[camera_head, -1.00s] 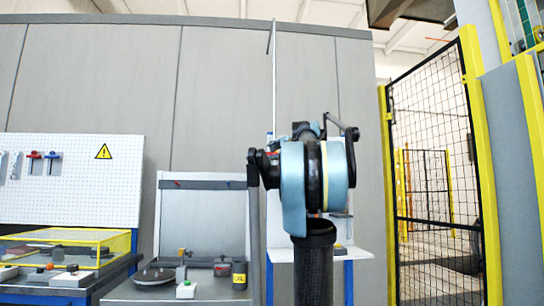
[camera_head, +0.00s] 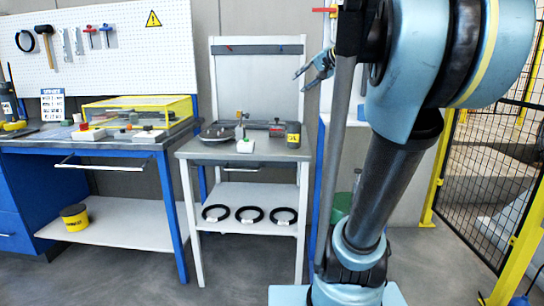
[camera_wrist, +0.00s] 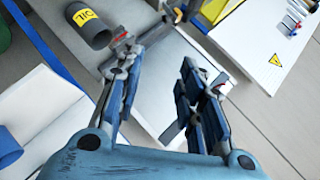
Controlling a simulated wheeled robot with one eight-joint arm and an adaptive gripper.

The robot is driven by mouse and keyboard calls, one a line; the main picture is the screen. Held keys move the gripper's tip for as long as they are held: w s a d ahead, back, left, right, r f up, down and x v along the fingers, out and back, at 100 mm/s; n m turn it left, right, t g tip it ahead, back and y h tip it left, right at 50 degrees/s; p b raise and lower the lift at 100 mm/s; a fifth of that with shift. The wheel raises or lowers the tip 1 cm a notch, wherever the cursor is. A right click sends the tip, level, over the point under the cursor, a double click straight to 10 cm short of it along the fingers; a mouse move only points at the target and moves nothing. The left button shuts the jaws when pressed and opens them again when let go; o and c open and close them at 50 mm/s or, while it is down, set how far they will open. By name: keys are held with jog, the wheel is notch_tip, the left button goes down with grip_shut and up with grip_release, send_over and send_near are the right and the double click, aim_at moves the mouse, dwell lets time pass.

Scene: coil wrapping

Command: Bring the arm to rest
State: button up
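My gripper (camera_head: 318,66) is at the end of my blue and black arm, in front of the back panel of the middle bench and above its top. In the wrist view my gripper (camera_wrist: 157,75) has its two fingers apart with nothing between them. Three black coils (camera_head: 250,215) lie in a row on the lower shelf of the middle bench (camera_head: 240,190), well below the gripper. My arm hides part of the scene to the right of this bench.
A dark cylinder with a yellow label (camera_head: 293,140) stands on the middle bench; it also shows in the wrist view (camera_wrist: 93,28). A turntable-like disc (camera_head: 216,132) sits there too. A blue workbench (camera_head: 90,145) stands left. A mesh fence (camera_head: 490,150) is right. Floor in front is clear.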

jog(key=s+d+f+n+g+h, duration=0.2)
jog(key=s+f, duration=0.8)
jog(key=f, duration=0.4)
jog(key=s+d+f+n+g+h, duration=0.2)
jog(key=s+f+g+h, duration=0.1)
jog(key=s+f, duration=0.7)
jog(key=s+d+f+n+g+h, duration=0.2)
jog(key=s+f, duration=0.8)
jog(key=f, duration=0.8)
jog(key=shift+d+g, duration=0.3)
jog(key=shift+d, duration=0.25)
jog(key=shift+w, duration=0.1)
jog(key=shift+w+f, duration=0.25)
jog(key=shift+w, duration=0.2)
